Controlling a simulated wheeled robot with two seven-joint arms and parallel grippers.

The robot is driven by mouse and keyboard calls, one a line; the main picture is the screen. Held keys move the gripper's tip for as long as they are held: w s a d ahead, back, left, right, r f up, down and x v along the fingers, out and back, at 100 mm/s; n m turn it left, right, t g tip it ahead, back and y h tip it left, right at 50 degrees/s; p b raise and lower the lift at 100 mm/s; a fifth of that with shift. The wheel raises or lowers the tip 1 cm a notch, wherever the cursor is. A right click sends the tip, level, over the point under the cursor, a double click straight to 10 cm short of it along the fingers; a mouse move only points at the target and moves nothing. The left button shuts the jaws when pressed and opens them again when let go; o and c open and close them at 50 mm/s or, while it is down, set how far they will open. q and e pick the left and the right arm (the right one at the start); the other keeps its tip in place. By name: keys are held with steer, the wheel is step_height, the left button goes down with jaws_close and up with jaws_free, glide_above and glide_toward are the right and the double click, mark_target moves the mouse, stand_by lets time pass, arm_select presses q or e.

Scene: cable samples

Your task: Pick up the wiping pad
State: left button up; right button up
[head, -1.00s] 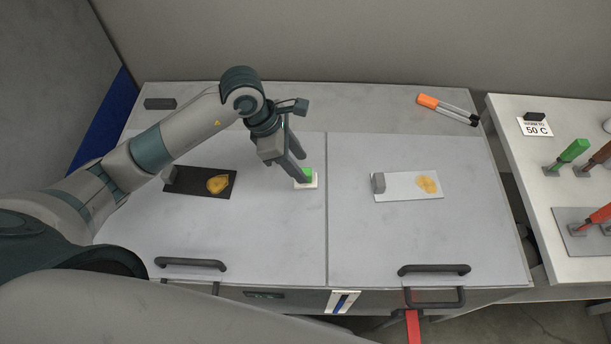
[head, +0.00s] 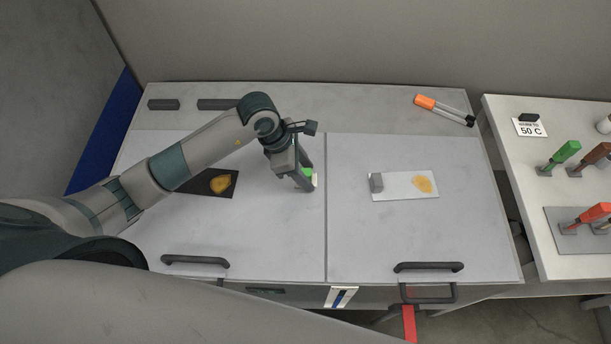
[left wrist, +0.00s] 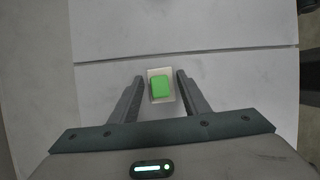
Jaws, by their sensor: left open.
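The wiping pad is a white pad with a green block on top; its green part shows in the left wrist view (left wrist: 160,87), between the tips of my open left gripper (left wrist: 158,84). In the head view the pad (head: 308,173) lies on the left grey panel near the centre seam, partly hidden by the fingers. My left gripper (head: 306,178) reaches down over it with one finger on each side. I cannot tell whether the fingers touch it. My right gripper is not in view.
A black plate (head: 228,189) with a yellow-brown patch lies left, partly behind my arm. A white plate (head: 402,186) with a similar patch lies right. An orange-capped marker (head: 440,108) lies at the back right. Dark handles (head: 428,267) line the front.

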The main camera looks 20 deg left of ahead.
mark_target(306, 171)
arm_select(q)
steer(key=c, duration=0.8)
steer(key=shift+r, duration=0.1)
steer(key=shift+r+b, duration=0.7)
steer(key=shift+r, duration=0.05)
step_height(306, 171, up, 2)
steer(key=shift+r+b, duration=0.2)
steer(key=shift+b, duration=0.5)
steer(key=s+d+r+b, duration=0.1)
steer(key=s+d+r, duration=0.1)
steer(key=s, duration=0.1)
steer(key=s+d+r+b, duration=0.1)
steer(key=s+d+r, duration=0.1)
steer(key=s, duration=0.1)
steer(key=s+d+r+b, duration=0.1)
steer(key=s+d+r, duration=0.1)
steer(key=s+r, duration=0.1)
steer(key=shift+s, duration=0.55)
